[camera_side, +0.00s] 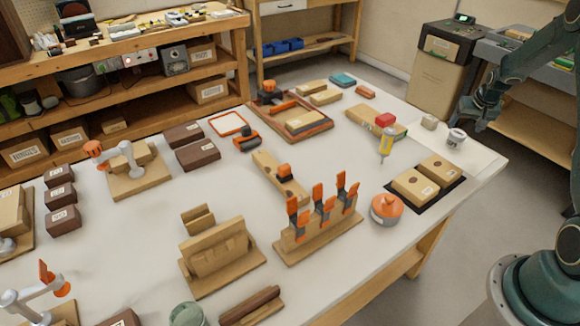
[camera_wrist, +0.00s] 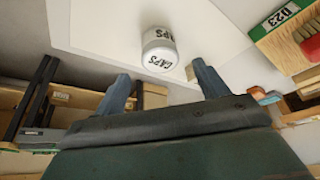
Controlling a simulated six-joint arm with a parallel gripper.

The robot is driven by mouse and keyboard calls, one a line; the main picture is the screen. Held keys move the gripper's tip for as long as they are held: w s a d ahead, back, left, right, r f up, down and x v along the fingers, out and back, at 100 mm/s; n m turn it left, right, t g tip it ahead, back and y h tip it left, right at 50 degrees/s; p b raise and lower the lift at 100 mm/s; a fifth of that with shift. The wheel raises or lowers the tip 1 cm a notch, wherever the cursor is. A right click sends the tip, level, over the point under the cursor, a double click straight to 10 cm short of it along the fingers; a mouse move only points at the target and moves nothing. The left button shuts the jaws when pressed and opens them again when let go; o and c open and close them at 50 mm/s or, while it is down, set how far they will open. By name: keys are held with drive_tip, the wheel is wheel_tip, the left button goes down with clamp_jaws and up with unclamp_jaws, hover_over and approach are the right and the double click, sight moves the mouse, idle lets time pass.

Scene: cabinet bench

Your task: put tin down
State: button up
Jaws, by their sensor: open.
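A small white tin (camera_side: 456,137) with dark lettering stands upright on the white bench top, near its far right edge. In the wrist view the tin (camera_wrist: 159,52) reads "CAPS" and lies beyond my fingertips, roughly centred between them. My gripper (camera_side: 471,116) is just above and beside the tin in the side view. In the wrist view my gripper (camera_wrist: 162,82) has its two fingers wide apart with nothing held between them. I cannot tell the exact gap between fingers and tin.
A wooden block with a red piece (camera_side: 385,121) is further left. Bare bench surrounds the tin's near side.

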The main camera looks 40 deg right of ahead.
drive_tip(key=v, duration=0.5)
idle(0.6)
drive_tip(key=a+r+n+t+y, duration=0.1)
drive_tip(key=a+r+n, duration=0.1)
drive_tip(key=a+r, duration=0.85)
drive_tip(key=a+r+n, duration=0.2)
drive_tip(key=a+r, duration=0.5)
drive_tip(key=a, duration=0.6)
drive_tip(key=s+a+r+n+y, duration=0.1)
drive_tip(key=s+a+n, duration=0.1)
drive_tip(key=s+a, duration=0.7)
drive_tip(key=s+a+r+n+t+y, duration=0.1)
drive_tip(key=s+a+r+n, duration=0.1)
drive_tip(key=s+a, duration=0.7)
drive_tip(key=shift+s+r+n, duration=0.25)
drive_tip(key=shift+s+n, duration=0.25)
drive_tip(key=shift+s, duration=0.4)
